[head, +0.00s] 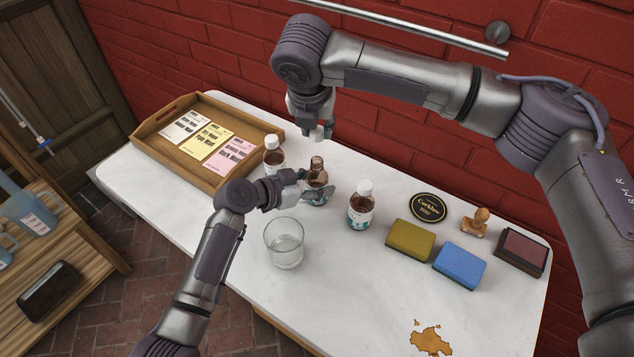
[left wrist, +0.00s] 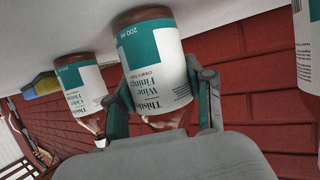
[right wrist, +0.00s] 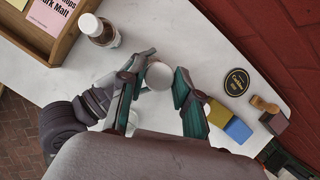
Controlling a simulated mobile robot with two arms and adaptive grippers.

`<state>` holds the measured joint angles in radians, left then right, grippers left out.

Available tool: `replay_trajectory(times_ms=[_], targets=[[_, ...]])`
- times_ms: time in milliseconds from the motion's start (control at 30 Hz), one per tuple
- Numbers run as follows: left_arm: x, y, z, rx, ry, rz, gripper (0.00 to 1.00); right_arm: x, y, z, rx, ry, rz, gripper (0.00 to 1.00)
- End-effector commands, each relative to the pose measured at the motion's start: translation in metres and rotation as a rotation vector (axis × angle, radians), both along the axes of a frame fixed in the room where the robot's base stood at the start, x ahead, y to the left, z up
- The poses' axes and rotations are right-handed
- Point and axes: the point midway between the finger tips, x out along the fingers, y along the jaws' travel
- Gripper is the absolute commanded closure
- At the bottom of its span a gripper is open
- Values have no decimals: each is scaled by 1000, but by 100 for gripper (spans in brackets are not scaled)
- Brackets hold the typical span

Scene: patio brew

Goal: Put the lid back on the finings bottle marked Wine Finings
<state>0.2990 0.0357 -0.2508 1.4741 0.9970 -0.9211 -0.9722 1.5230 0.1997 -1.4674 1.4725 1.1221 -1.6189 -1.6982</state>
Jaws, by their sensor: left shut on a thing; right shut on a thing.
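The brown Wine Finings bottle (head: 317,167) stands upright and uncapped on the white table. Its teal and white label reads Wine Finings in the left wrist view (left wrist: 155,65). My left gripper (head: 314,187) is shut around this bottle, one finger on each side. My right gripper (head: 319,122) points down and is shut on the white lid (head: 320,132). The lid is above and apart from the bottle's neck.
Capped bottles stand on both sides, one left (head: 274,158) and a Cider Finings bottle right (head: 361,208). A glass (head: 284,243) stands in front. A wooden tray (head: 143,133) with cards, sponges (head: 410,241), a coaster (head: 430,207), a stamp (head: 475,222) and ink pad (head: 522,252) lie around.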

Motion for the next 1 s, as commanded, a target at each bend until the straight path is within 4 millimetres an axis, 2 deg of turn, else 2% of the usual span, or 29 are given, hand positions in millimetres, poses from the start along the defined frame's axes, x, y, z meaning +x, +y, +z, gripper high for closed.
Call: replay_trajectory(times_ms=[400, 1000], targets=[[0, 0, 0, 1, 1, 0, 100, 0, 0, -49, 4, -6, 0, 78], [0, 0, 0, 1, 1, 0, 100, 0, 0, -53, 5, -6, -1, 78]])
